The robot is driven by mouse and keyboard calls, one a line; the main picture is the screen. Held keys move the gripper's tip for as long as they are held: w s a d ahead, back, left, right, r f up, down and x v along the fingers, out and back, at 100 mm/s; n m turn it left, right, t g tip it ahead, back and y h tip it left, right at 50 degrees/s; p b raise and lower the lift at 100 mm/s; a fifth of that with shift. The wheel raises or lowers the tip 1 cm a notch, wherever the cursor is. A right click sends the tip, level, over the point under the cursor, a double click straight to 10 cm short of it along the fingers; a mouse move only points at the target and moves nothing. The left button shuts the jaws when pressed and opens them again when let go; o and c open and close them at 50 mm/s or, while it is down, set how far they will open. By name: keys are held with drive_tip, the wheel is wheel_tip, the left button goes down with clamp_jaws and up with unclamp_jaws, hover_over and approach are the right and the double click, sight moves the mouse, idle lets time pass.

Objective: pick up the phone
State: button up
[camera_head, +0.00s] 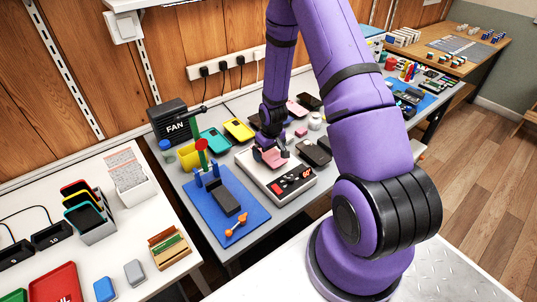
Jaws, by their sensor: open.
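My gripper (271,153), dark and open, points down over a pale boxy device (253,175) with a dark front panel. A pinkish flat piece (274,159) shows right at the fingers; it may be a phone, and I cannot tell if the fingers touch it. Several phone-like slabs lie around. Another dark one (314,153) lies right of the device. Which one is the task's phone is unclear.
A black fan box (169,121) stands at the back left. A red and green post (201,153) rises behind the blue mat. A rack of coloured slabs (91,218) and a red tray (55,287) are on the left white table. My arm hides part of the grey table.

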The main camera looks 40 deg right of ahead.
drive_tip(key=shift+c, duration=0.2)
drive_tip(key=c, duration=1)
drive_tip(key=shift+c, duration=0.2)
drive_tip(key=shift+r, duration=0.15)
